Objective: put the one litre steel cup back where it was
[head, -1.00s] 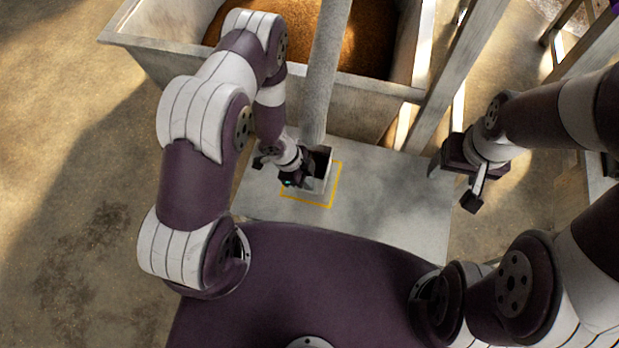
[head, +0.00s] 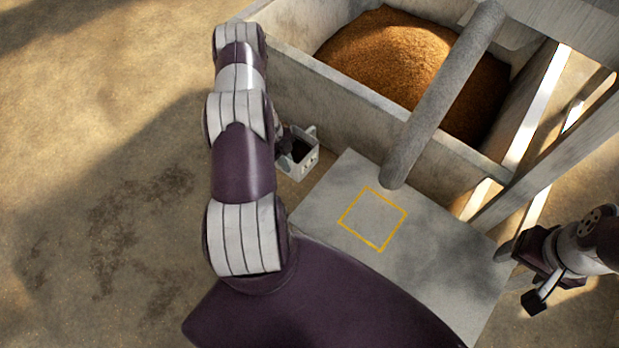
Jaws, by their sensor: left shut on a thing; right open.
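The steel cup (head: 299,165) is a small, pale, box-shaped vessel with a dark inside. It shows left of the grey platform, close to the front wall of the grain bin. My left gripper (head: 286,146) is shut on it at its left side, partly hidden behind my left arm. The cup looks upright; its height above the floor and what is in it are unclear. A yellow square outline (head: 380,251) on the grey platform (head: 440,262) is empty. My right gripper (head: 521,278) is open and empty at the platform's right edge.
A grey bin (head: 345,108) of brown grain (head: 400,50) stands behind the platform. A slanting grey pipe (head: 440,100) ends above the platform, near the yellow outline. Grey beams (head: 560,150) stand at right. Open floor (head: 100,200) lies at left.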

